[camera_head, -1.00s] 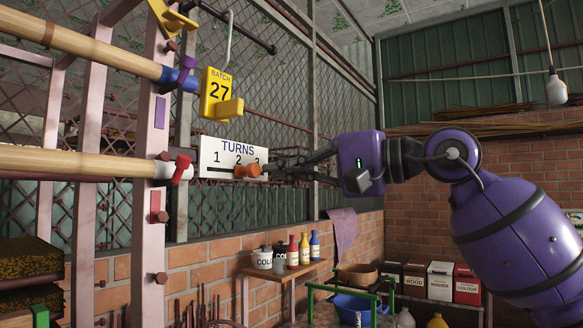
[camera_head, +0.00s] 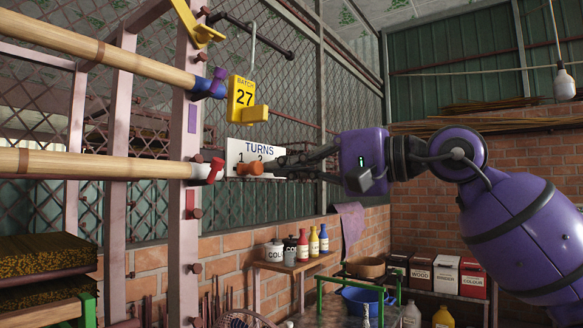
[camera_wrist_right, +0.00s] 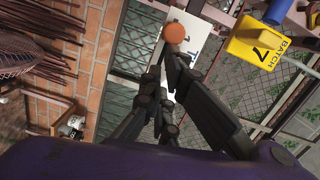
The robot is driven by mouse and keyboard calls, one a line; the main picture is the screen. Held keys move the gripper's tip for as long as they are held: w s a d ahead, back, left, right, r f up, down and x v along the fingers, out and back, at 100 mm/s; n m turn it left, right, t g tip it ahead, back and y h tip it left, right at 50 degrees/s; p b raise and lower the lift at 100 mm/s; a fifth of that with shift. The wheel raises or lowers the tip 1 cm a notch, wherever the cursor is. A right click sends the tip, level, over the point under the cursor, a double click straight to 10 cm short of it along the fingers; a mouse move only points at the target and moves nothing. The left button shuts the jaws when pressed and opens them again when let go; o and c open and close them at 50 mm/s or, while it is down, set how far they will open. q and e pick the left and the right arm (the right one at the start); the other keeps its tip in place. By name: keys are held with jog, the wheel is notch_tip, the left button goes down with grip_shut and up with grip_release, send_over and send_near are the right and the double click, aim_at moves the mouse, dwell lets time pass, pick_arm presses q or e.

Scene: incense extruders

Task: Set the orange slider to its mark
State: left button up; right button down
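The orange slider (camera_head: 250,169) is a round knob on a dark slot along the lower part of the white TURNS board (camera_head: 233,150). In the head view it sits below and between the numbers 1 and 2. It also shows as an orange disc in the right wrist view (camera_wrist_right: 174,33). My right gripper (camera_head: 283,164) comes from the right, its fingertips close together at the slider's right side and covering the board's right end. In the wrist view the tips (camera_wrist_right: 165,64) appear to meet the knob's edge; contact is not certain. No separate target mark is visible. My left gripper is out of view.
Below stands a shelf with pots and bottles (camera_head: 314,241).

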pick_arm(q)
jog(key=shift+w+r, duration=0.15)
pick_arm(e)
jog(key=v, duration=1.2)
